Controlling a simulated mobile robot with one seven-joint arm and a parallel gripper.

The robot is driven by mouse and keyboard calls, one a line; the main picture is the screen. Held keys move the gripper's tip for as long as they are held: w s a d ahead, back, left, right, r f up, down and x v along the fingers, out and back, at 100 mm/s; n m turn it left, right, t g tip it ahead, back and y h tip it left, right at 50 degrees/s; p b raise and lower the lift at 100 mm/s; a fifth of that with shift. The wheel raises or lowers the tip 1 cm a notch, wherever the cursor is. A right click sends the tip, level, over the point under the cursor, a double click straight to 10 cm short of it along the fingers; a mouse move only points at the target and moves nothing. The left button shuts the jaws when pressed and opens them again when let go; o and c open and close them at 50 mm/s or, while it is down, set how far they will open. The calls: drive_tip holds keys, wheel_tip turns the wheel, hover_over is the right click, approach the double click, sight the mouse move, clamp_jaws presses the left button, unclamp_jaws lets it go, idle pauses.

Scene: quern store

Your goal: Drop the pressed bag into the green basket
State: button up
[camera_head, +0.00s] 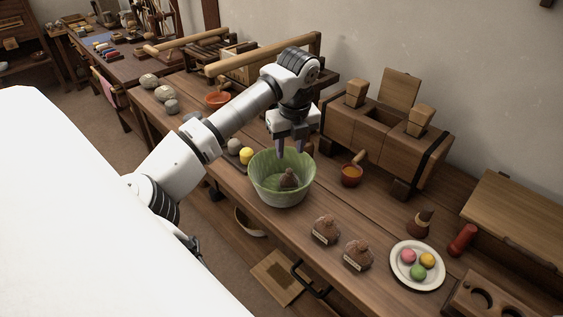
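The green basket (267,197), a round bowl-like vessel with a pale green inside, stands on the wooden table near the middle of the view. A small brown bag with a gathered top (289,181) sits inside it, towards the right, and looks upright. My gripper (290,149) points down above the basket's back rim. Its two dark fingers are apart with nothing visible between them, and the bag is below them. Whether this bag is the pressed one I cannot tell for certain.
Two labelled brown bags (326,230) stand right of the basket. A similar brown bag (420,222) stands by a white plate (402,279) with coloured balls. An orange cup (351,176) is close to the basket. A wooden press (384,141) stands behind.

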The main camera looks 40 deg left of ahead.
drive_tip(key=shift+o, duration=0.3)
drive_tip(key=shift+r, duration=0.1)
wheel_tip(320, 180, up, 14)
drive_tip(key=d, duration=0.1)
drive_tip(key=shift+s+d+f+b, duration=0.2)
drive_tip(key=shift+s+d+b, duration=0.05)
drive_tip(key=shift+s+b, duration=0.15)
